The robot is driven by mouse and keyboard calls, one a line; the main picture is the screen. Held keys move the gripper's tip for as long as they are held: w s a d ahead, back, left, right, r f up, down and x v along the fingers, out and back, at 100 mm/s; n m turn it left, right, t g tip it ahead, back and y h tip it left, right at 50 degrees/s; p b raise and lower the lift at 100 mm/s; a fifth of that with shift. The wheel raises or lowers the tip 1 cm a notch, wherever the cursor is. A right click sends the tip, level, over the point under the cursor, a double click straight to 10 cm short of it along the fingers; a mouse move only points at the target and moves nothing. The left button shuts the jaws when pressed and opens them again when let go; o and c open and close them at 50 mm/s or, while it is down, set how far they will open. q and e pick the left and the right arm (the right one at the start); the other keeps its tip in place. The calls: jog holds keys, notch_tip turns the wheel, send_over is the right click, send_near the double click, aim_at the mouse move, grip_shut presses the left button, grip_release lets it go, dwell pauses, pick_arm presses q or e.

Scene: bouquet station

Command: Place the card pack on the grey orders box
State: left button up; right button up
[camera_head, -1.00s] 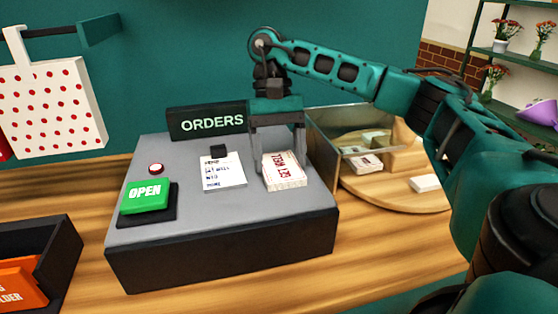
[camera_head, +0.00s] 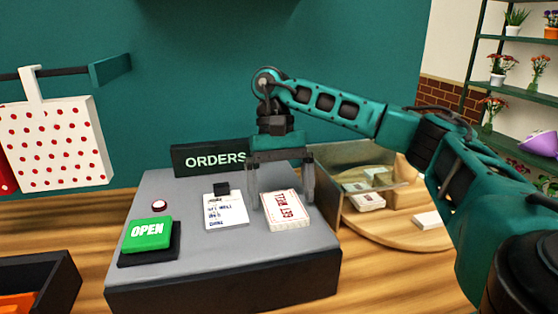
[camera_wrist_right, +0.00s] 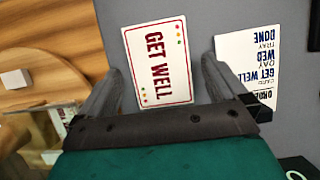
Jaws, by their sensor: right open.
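The card pack (camera_head: 286,211), white with a red border and "GET WELL" in red, lies flat on the grey orders box (camera_head: 190,254), on its right part. My right gripper (camera_head: 281,198) is open at the far edge of the pack, one finger to each side. In the right wrist view the pack (camera_wrist_right: 158,62) lies between and beyond the two open fingers (camera_wrist_right: 160,85), with grey box top showing on both sides. My left gripper is not in view.
A round wooden stand (camera_head: 400,232) with a glass-sided holder (camera_head: 345,165) is close on the right. A dark tray (camera_head: 40,276) is at lower left.

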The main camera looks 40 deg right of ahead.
aim_at(280, 197)
jog(key=p+v, duration=0.2)
jog(key=v, duration=0.2)
jog(key=shift+r, duration=0.2)
jog(key=v, duration=0.7)
jog(key=shift+w, duration=0.1)
